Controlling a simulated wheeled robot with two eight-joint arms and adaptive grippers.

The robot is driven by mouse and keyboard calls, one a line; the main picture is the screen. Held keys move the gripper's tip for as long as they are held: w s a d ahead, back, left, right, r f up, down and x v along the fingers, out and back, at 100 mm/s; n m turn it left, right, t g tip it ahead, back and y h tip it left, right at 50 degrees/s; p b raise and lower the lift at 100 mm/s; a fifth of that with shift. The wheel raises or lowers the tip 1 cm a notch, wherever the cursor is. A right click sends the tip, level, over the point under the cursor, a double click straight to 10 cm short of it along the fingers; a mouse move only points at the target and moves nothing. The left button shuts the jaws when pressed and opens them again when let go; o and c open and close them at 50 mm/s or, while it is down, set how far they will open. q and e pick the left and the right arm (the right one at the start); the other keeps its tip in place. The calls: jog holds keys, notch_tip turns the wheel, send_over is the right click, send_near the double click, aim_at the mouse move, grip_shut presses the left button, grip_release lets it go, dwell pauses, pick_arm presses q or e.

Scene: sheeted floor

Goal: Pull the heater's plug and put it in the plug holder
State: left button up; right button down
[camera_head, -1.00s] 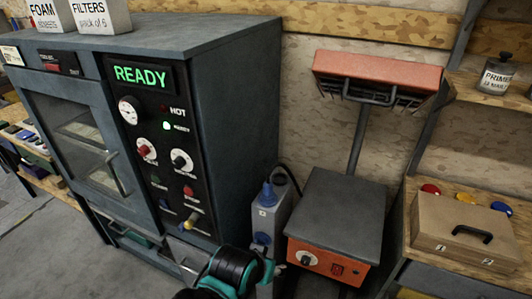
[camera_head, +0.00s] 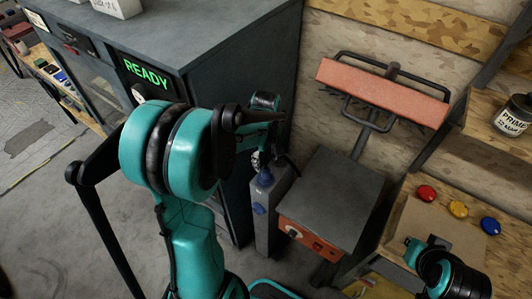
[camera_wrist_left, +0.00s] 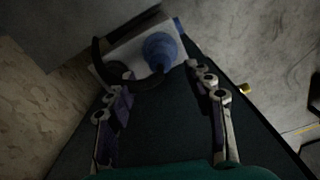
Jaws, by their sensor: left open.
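A blue plug (camera_head: 264,178) stands on top of the narrow grey socket post (camera_head: 266,228) between the cabinet and the heater. The heater has a red-orange hood (camera_head: 383,92) and a grey box base (camera_head: 335,190) with an orange front. My left gripper (camera_wrist_left: 160,105) is open; the wrist view shows the blue plug (camera_wrist_left: 160,50) beyond and between its fingers, not touched by them. A dark cable curves beside the plug. I cannot pick out the plug holder. Only a part of my right arm shows, at the lower right.
The tall grey cabinet (camera_head: 190,35) with a READY display stands close on the left of the post. On the right, a bench holds red, yellow and blue buttons (camera_head: 458,209) and a shelf holds a primer can (camera_head: 513,115).

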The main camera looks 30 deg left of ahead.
aim_at(266, 169)
pick_arm(q)
notch_tip(266, 169, down, 6)
jog(key=shift+f+b, duration=0.1)
jog(key=shift+b, duration=0.55)
grip_shut()
jog(key=c, duration=0.8)
grip_release()
grip_shut()
jog(key=shift+r+p, duration=1.8)
jog(key=shift+r, duration=0.75)
